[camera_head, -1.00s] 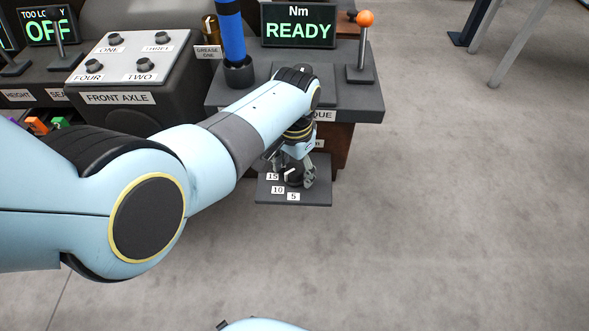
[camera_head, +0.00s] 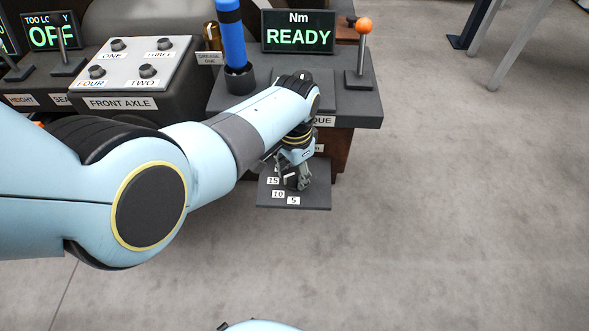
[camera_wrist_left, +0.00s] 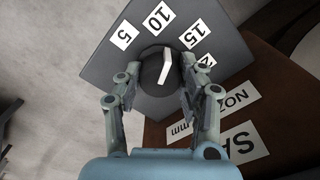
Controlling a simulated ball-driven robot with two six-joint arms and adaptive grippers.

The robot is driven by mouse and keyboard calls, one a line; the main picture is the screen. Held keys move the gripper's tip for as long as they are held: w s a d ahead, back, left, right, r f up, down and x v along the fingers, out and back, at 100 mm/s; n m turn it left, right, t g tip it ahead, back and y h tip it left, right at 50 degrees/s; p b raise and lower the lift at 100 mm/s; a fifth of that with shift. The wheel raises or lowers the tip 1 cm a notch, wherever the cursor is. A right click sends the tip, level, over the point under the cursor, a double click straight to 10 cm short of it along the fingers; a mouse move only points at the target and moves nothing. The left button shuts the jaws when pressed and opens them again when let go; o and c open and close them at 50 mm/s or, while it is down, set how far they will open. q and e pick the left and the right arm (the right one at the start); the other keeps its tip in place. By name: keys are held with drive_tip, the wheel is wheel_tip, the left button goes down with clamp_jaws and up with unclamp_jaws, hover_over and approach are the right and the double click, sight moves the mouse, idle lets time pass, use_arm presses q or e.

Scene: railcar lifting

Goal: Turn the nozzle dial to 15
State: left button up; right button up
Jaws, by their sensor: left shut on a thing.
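The nozzle dial (camera_wrist_left: 156,72) is a round black knob with a white pointer bar, on a dark plate (camera_wrist_left: 110,62). Labels 5 (camera_wrist_left: 124,35), 10 (camera_wrist_left: 158,17) and 15 (camera_wrist_left: 195,33) surround it, with another label partly hidden by a finger. The pointer appears to aim between 10 and 15. My left gripper (camera_wrist_left: 158,94) has a finger on each side of the knob and is shut on it. In the head view my left gripper (camera_head: 298,180) is over the plate (camera_head: 318,200) and hides most of the dial.
A console stands behind the plate, with a READY screen (camera_head: 298,32), a blue-handled tool (camera_head: 231,35) and an orange-topped lever (camera_head: 363,50). A FRONT AXLE button box (camera_head: 125,75) is at left.

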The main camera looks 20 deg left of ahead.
use_arm(q)
drive_tip(key=m+p, duration=0.1)
drive_tip(key=m, duration=0.3)
drive_tip(key=shift+m+p, duration=0.5)
drive_tip(key=shift+m, duration=0.9)
drive_tip(key=o, duration=1.1)
drive_tip(key=shift+o, duration=0.2)
